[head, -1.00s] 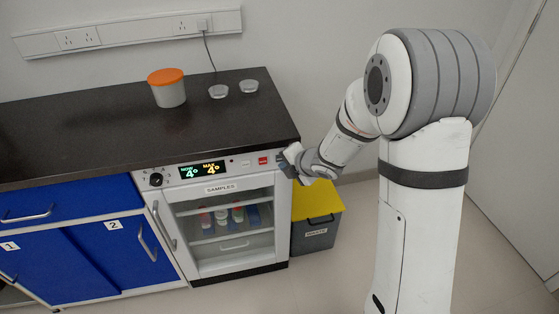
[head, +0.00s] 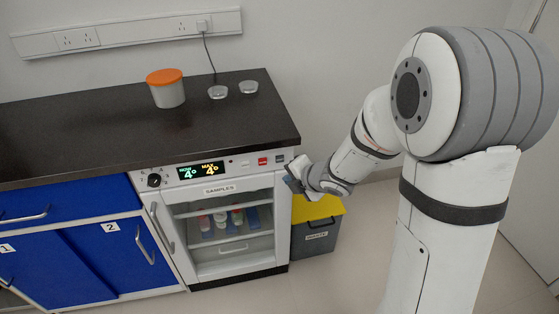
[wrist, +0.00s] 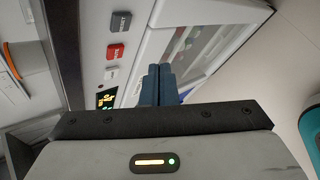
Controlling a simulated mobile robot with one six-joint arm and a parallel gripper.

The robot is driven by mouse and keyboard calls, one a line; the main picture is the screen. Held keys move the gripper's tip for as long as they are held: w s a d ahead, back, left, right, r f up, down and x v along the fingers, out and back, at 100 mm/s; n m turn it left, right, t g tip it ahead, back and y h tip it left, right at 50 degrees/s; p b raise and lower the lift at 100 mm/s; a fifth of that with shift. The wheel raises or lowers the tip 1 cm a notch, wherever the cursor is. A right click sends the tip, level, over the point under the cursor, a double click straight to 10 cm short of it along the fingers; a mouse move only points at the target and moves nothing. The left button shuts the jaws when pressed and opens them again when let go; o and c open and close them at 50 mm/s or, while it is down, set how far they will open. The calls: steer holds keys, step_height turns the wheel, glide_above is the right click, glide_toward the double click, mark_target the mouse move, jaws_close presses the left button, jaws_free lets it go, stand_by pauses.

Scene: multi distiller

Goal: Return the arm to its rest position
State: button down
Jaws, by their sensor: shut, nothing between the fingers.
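My gripper (head: 288,183) is at the right front edge of the small sample fridge (head: 168,226), beside its control panel. In the wrist view my gripper (wrist: 158,72) has its two blue-grey fingers together, with nothing seen between them. The fridge's control panel (wrist: 96,62) shows beyond the fingers, with a red button (wrist: 115,52) and a grey button (wrist: 121,24). In the head view the panel's lit display (head: 201,171) reads 4 and 4. Whether the fingertips touch the fridge cannot be told.
A black worktop (head: 110,130) carries an orange-lidded tub (head: 166,92) and two small clear dishes (head: 218,92) (head: 249,87). A yellow-lidded waste bin (head: 316,208) stands right of the fridge, under my forearm. Blue cupboards (head: 70,262) are at left. Open floor lies in front.

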steer(key=s+d+r+m+h+p, duration=0.3)
steer(key=d+r+m+h+p, duration=0.1)
steer(key=d+r+m, duration=0.35)
steer(key=s+d+r+m+h+p, duration=0.3)
steer(key=d+r+m+p, duration=0.1)
steer(key=d+r+m, duration=0.4)
steer(key=s+r+m+g+p, duration=0.2)
steer(key=s+r+m, duration=0.2)
steer(key=s+m, duration=0.2)
steer(key=s+r+m+g+p, duration=0.3)
steer(key=s+m, duration=0.3)
steer(key=s, duration=0.5)
steer(key=shift+a+r+m+y+p, duration=0.35)
steer(key=shift+a+r+y, duration=0.1)
steer(key=shift+r, duration=0.25)
